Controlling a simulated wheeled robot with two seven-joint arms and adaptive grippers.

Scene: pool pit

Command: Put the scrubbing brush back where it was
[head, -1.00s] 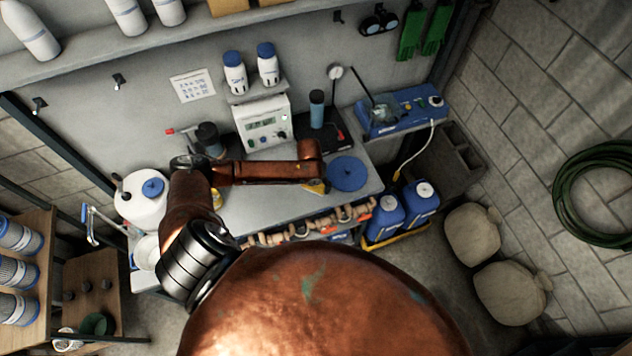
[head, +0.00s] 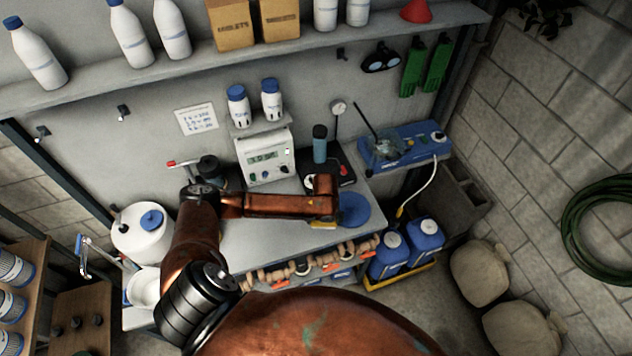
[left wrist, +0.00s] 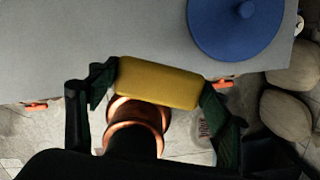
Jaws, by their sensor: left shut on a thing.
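A yellow block with rounded edges (left wrist: 158,82) shows in the left wrist view; it looks like the scrubbing brush, but no bristles are visible. My left gripper (left wrist: 160,84) is shut on it, with dark green fingers at its two ends. In the head view, a little of the yellow block (head: 322,223) shows below my wrist, over the front of the grey bench (head: 240,238). The gripper fingers are mostly hidden there. Whether the block touches the bench cannot be told. My right gripper is not in view.
A blue disc (head: 355,209) lies on the bench just right of the block. A meter box (head: 265,157) and a dark stirrer plate (head: 340,170) stand behind. Empty wall hooks (head: 123,112) are above. Blue canisters (head: 388,255) stand below the bench's right end.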

